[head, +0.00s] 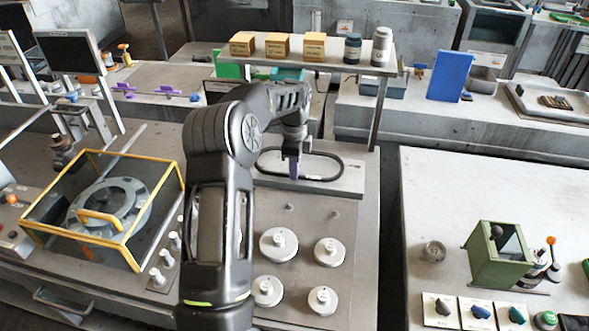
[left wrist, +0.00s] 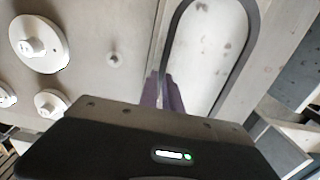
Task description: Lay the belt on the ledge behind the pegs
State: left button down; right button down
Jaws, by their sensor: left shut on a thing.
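The belt (head: 326,180) is a thin dark closed loop. In the head view it lies flat over the pale ledge (head: 350,187), behind the round white knobbed discs (head: 279,244) and two small pegs (head: 335,214). My left gripper (head: 294,172) points down at the belt's near left part and is shut on it. In the left wrist view, the purple fingers (left wrist: 163,92) meet the belt (left wrist: 254,38) at its near side, with the pale ledge surface inside the loop. The exact grip is partly hidden, and I cannot tell if the belt fully rests on the ledge. My right gripper is not in view.
A shelf (head: 330,67) with orange boxes and two bottles stands above and behind the ledge on a post at right. A yellow-framed clear guard (head: 130,255) is left of my arm. A bench (head: 480,200) with a green device lies to the right, across a gap.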

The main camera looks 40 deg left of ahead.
pick_arm(q)
jog(key=shift+f, duration=0.4)
dwell(0.3)
jog(key=c, duration=1.5)
grip_release()
jog(key=shift+o, duration=0.2)
jog(key=shift+r, duration=0.15)
jog(key=shift+r+p, duration=0.6)
jog(key=shift+r, duration=0.55)
jog(key=shift+r, duration=0.1)
